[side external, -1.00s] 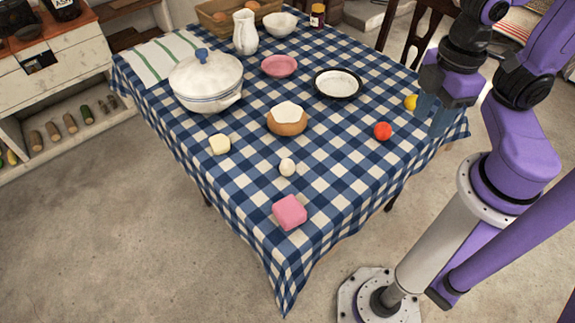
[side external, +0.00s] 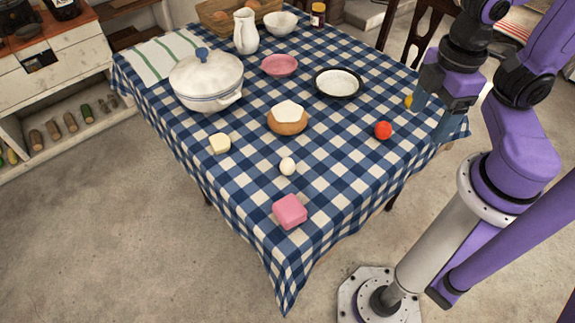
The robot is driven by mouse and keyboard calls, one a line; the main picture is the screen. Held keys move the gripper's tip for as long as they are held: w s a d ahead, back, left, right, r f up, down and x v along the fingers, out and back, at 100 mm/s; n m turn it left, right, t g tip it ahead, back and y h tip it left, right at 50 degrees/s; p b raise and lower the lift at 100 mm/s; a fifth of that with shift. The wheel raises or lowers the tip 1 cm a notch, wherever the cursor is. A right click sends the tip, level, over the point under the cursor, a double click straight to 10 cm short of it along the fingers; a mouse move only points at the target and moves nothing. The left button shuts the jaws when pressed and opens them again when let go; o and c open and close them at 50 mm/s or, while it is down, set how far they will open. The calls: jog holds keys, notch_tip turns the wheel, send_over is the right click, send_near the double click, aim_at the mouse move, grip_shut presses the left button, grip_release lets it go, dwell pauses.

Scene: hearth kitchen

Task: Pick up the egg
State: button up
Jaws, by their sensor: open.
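A small white egg (side external: 287,166) rests on the blue and white checked tablecloth (side external: 335,185), near the front of the table. My gripper (side external: 431,116) is open and empty, well to the right of the egg and above the table's right edge. Its two fingers are spread apart and point down. A yellow round thing (side external: 408,101) is partly hidden behind one finger.
A pink block (side external: 290,211) lies in front of the egg, a pale yellow block (side external: 219,143) to its left. A brown bowl with white contents (side external: 287,118) is behind it. A red tomato-like ball (side external: 383,130) sits between egg and gripper. A white lidded pot (side external: 206,80) stands at left.

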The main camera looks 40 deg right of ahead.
jog(key=w+a+f+n+t+h, duration=0.3)
jog(key=w+f+n+t+h, duration=0.6)
jog(key=w, duration=0.4)
jog(key=n+t+y, duration=0.4)
jog(key=n+y, duration=0.4)
jog(key=n, duration=0.3)
send_near(292, 168)
jog(key=shift+d+x, duration=0.2)
jog(key=shift+x, duration=0.9)
jog(key=shift+f, duration=0.3)
jog(key=shift+x, duration=3.65)
jog(key=shift+w+a+r, duration=0.1)
jog(key=shift+a+r, duration=0.05)
jog(key=shift+r, duration=0.05)
jog(key=c, duration=0.9)
